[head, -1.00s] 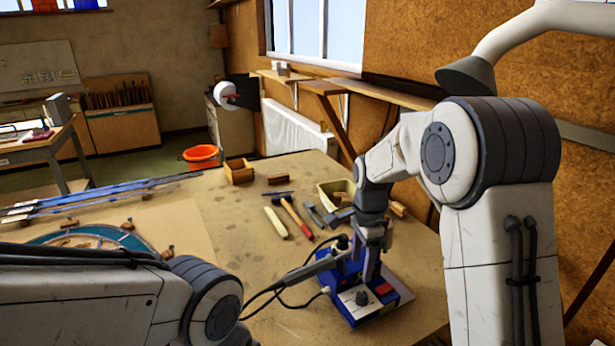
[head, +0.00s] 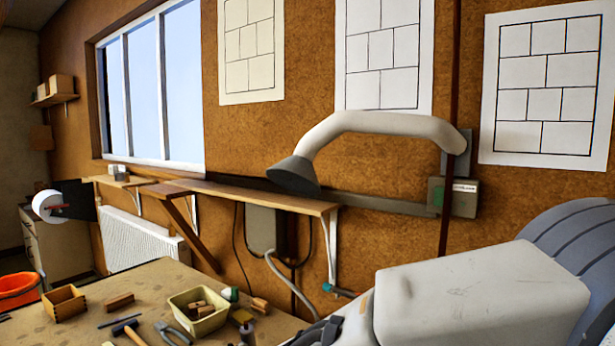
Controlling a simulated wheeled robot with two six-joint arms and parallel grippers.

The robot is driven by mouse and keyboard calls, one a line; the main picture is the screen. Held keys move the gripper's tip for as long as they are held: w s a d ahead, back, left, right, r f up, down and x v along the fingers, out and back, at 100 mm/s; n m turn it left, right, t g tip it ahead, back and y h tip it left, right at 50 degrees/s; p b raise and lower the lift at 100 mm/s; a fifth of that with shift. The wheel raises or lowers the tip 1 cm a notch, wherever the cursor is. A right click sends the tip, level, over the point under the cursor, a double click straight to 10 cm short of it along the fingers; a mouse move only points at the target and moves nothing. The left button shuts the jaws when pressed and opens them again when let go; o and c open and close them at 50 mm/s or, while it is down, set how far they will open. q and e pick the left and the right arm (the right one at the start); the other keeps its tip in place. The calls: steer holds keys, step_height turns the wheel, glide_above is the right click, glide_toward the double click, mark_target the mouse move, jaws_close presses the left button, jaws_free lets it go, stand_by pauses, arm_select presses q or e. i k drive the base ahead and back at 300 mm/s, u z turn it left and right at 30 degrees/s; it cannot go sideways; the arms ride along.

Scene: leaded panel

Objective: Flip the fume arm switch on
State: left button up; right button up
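The fume arm (head: 385,124) is a pale, bent tube on the cork-brown wall, with a dark grey cone hood (head: 293,176) at its left end. Below its wall mount is a small grey-green box (head: 455,198) with a green spot on its left side and a small label, perhaps the switch box. The state of any switch on it is too small to tell. My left gripper is not in view.
A wooden shelf (head: 262,198) on brackets runs along the wall below the hood. A grey unit (head: 263,228) with a hose hangs beneath it. The workbench (head: 140,277) holds a cream tub (head: 198,312), a wooden box (head: 64,303) and tools. Paper pattern sheets (head: 545,85) hang above.

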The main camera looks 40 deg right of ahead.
mark_target(439, 191)
steer(key=z, duration=1.65)
steer(key=i, duration=0.7)
steer(key=z, duration=0.1)
